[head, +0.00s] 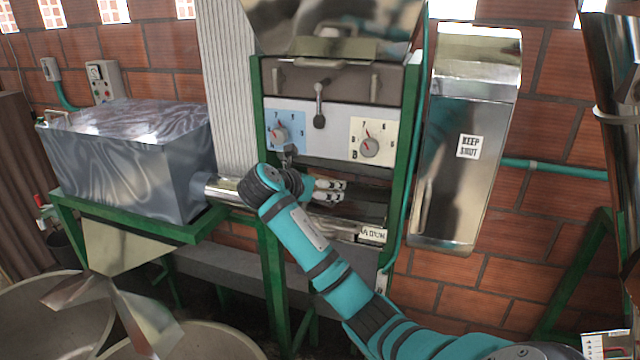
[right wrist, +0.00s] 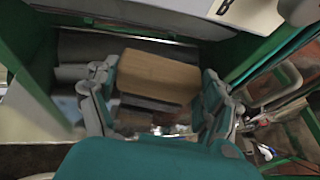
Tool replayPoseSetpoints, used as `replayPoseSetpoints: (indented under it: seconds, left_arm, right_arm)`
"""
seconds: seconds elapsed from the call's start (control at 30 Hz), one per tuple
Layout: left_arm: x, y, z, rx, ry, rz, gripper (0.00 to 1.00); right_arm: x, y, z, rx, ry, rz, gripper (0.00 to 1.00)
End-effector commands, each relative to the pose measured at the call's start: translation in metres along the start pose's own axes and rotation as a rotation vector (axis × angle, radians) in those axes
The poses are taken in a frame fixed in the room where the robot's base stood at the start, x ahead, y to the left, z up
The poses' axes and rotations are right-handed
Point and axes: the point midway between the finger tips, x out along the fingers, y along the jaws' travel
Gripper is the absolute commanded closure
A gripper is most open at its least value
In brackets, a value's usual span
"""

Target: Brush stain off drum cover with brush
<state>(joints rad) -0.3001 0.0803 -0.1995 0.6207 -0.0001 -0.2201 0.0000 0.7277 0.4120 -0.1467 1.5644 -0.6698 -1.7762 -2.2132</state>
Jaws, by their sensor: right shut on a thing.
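My right gripper (head: 328,190) reaches into the dark opening of the green-framed machine, below the dial panel. In the right wrist view my right gripper (right wrist: 158,95) is shut on a tan wooden block, the brush (right wrist: 158,77), held between its two fingers. The brush's bristles are not visible, and the brush cannot be made out in the head view. Grey metal surfaces (right wrist: 95,47) lie beyond the brush inside the opening. I cannot tell which of them is the drum cover, nor whether the brush touches it. No stain can be made out. My left gripper is not in view.
A panel with two dials (head: 368,145) and a lever (head: 319,105) sits above the opening. The green frame (head: 270,250) bounds it on both sides. A metal tank (head: 130,145) stands left, and a steel panel (head: 460,170) hangs right. A small label plate (head: 373,234) sits below the opening.

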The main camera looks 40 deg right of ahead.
Motion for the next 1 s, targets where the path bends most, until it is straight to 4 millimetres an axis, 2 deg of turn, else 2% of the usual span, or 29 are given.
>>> replayPoseSetpoints:
  seconds: [0.47,0.8,1.0]
  left_arm:
    - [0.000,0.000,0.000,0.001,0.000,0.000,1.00]
    - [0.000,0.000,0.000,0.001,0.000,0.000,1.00]
    - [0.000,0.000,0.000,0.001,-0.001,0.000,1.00]
  right_arm:
    - [0.003,-0.001,-0.007,0.000,0.000,-0.001,0.45]
    - [0.009,-0.023,-0.005,-0.001,0.001,-0.002,0.45]
    - [0.010,-0.029,-0.005,-0.002,0.001,-0.003,0.45]
